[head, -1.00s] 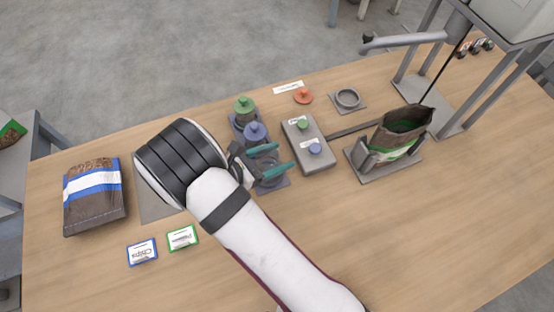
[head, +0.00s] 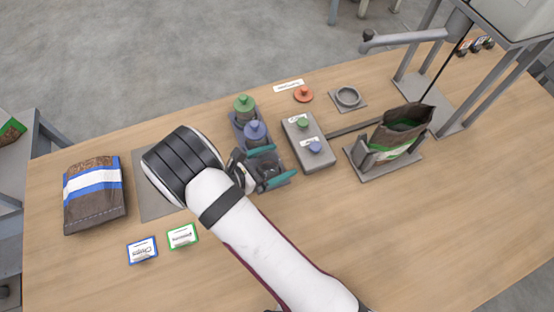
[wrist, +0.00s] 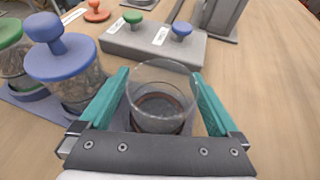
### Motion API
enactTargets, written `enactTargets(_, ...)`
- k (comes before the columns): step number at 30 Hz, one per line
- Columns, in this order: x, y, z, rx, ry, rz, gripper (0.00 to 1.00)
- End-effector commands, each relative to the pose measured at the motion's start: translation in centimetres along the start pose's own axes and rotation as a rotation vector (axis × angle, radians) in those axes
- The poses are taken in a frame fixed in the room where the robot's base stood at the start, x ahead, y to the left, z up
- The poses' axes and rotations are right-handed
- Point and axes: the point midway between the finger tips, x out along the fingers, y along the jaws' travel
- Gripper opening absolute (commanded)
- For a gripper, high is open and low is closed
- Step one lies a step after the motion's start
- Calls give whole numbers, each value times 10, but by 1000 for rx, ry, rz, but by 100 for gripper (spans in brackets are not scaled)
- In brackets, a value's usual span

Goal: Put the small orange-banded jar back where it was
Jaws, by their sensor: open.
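A clear, lidless glass jar (wrist: 160,88) stands between the teal fingers of my gripper (wrist: 160,76) in the wrist view. A dark reddish ring shows low in it; I cannot clearly make out an orange band. The jar appears to stand on the end of the grey jar tray (head: 237,131), beside the blue-lidded jar. My gripper (head: 281,163) is open, one finger on each side of the jar. In the head view the fingers and wrist partly hide the jar. An orange knobbed lid (head: 303,95) lies apart on the table.
A blue-lidded jar (head: 255,133) and a green-lidded jar (head: 244,106) stand close behind the gripper. A grey box (head: 314,158) with green and blue knobs is just to the right. An open bag (head: 403,130) stands farther right.

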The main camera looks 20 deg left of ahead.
Motion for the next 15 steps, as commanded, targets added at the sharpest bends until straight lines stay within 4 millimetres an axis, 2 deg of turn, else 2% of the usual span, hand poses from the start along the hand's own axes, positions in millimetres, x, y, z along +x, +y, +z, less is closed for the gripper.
enactTargets(2, -12, 1, 0, 1, -1, 4, 97)
enactTargets(9, -80, 1, 0, 2, 1, 5, 97)
enactTargets(12, -102, 1, 0, 2, 1, 4, 97)
enactTargets(15, -115, 0, 0, 1, 0, 2, 97)
